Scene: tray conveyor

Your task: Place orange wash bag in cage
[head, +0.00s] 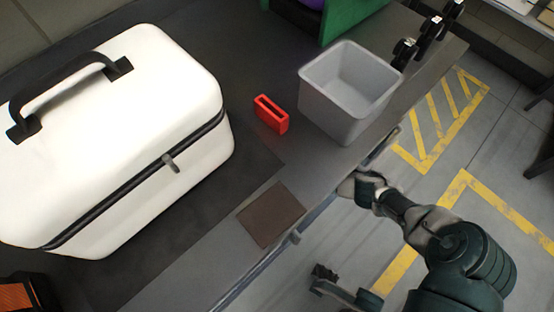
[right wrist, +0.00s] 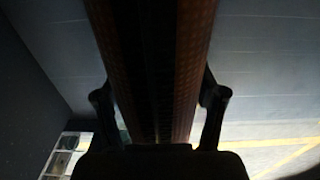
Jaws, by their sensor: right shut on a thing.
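In the right wrist view, my right gripper (right wrist: 160,82) is shut on a long orange-brown thing with a dark middle band, which looks like the orange wash bag (right wrist: 192,60). One finger is on each side of it, and the view is dark. In the head view my right arm comes in at the lower right, but I cannot make out its grip on the bag there. An orange and black thing (head: 20,294) is cut off at the lower left corner; I cannot tell what it is. No wire cage is clearly visible. My left gripper is not in view.
A large white case (head: 120,130) with a black handle fills the left of the dark table. A red block (head: 270,114), a grey open bin (head: 335,112) and a brown square (head: 270,214) are right of it. A green container (head: 345,18) stands behind. Yellow-marked floor is at right.

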